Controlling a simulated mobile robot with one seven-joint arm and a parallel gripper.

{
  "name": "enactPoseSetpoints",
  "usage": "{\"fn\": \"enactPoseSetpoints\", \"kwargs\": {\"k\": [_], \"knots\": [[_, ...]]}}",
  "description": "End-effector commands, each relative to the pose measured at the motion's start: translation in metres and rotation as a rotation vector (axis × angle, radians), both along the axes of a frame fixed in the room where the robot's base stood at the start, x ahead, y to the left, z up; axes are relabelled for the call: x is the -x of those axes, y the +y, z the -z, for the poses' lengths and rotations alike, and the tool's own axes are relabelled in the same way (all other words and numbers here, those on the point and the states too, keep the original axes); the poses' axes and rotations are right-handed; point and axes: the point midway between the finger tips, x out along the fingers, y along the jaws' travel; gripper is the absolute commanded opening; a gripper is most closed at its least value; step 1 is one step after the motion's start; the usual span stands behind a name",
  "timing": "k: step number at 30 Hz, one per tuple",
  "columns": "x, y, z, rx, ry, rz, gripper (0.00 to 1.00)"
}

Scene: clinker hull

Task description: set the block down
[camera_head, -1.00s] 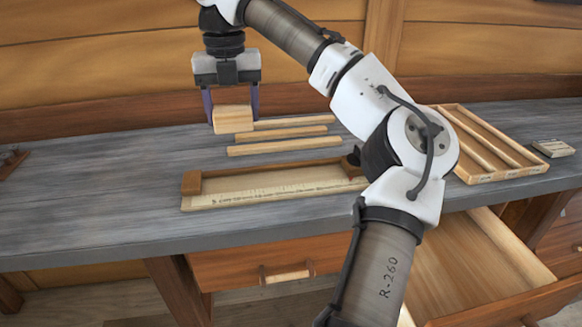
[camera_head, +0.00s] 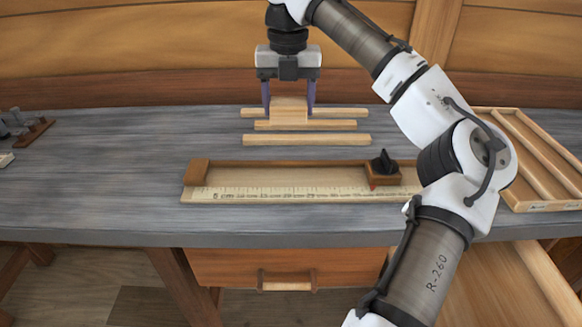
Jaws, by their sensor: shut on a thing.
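My gripper (camera_head: 289,101) points down over the back of the grey bench, with its two dark purple fingers shut on a light wooden block (camera_head: 289,111). One finger is at each side of the block. The block overlaps several light wooden strips (camera_head: 306,139) lying on the bench. I cannot tell whether it touches them or hangs above them.
A measuring jig with a ruler edge (camera_head: 290,194), a wooden end stop (camera_head: 196,171) and a dark-knobbed slider (camera_head: 384,166) lies in front of the strips. A divided wooden tray (camera_head: 541,205) is at right, partly behind my arm. An open drawer (camera_head: 548,283) juts out below. The bench's left side (camera_head: 110,165) is mostly clear.

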Motion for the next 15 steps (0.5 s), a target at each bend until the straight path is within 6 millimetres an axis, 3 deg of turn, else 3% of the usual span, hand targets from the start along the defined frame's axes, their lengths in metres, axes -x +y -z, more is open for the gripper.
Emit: {"fn": "enactPoseSetpoints", "kwargs": {"k": [1, 7, 15], "knots": [[0.001, 0.0, 0.018, -0.005, 0.003, -0.003, 0.4], [0.001, 0.0, 0.068, -0.001, 0.002, 0.0, 0.4], [0.0, 0.0, 0.106, 0.0, -0.002, 0.001, 0.4]]}}
